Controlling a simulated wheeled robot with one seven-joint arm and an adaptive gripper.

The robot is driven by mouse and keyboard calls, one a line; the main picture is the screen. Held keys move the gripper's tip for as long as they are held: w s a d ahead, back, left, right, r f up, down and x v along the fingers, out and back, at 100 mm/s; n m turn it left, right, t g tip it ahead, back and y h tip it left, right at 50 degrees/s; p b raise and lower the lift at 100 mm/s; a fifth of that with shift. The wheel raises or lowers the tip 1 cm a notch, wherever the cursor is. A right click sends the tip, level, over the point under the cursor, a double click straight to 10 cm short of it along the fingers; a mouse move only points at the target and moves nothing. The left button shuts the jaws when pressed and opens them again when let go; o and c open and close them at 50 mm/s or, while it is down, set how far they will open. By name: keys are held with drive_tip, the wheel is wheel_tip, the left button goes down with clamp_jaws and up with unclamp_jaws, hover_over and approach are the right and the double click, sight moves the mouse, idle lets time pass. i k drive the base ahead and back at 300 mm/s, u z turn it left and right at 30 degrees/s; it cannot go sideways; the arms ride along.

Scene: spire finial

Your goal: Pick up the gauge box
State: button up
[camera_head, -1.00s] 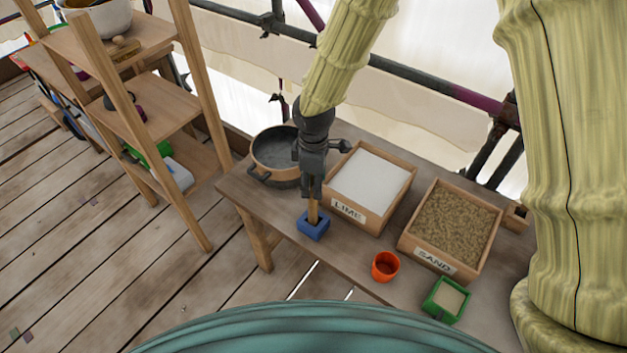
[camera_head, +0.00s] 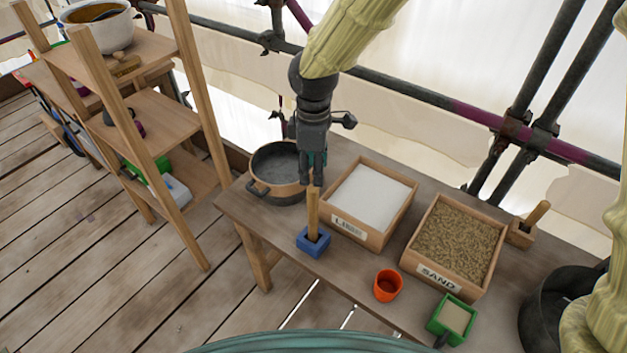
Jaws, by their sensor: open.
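Three small boxes could be the gauge box, and I cannot tell which is meant. A blue box (camera_head: 312,249) with an upright wooden handle (camera_head: 312,212) stands at the bench's front edge. A green box (camera_head: 451,317) with pale contents stands further right. A wooden box (camera_head: 521,233) with a slanted handle stands behind the sand tray. My gripper (camera_head: 311,182) points down, open, with its fingertips at the top of the blue box's handle. Whether they touch or straddle the handle is unclear.
The bench (camera_head: 340,270) also carries a dark pan (camera_head: 277,192), a lime tray (camera_head: 345,228), a sand tray (camera_head: 440,280) and an orange cup (camera_head: 388,286). A dark bucket (camera_head: 540,315) is at right. Wooden shelves (camera_head: 160,123) stand left; scaffold poles (camera_head: 460,112) run behind.

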sight(452, 321)
drive_tip(key=z, duration=1.45)
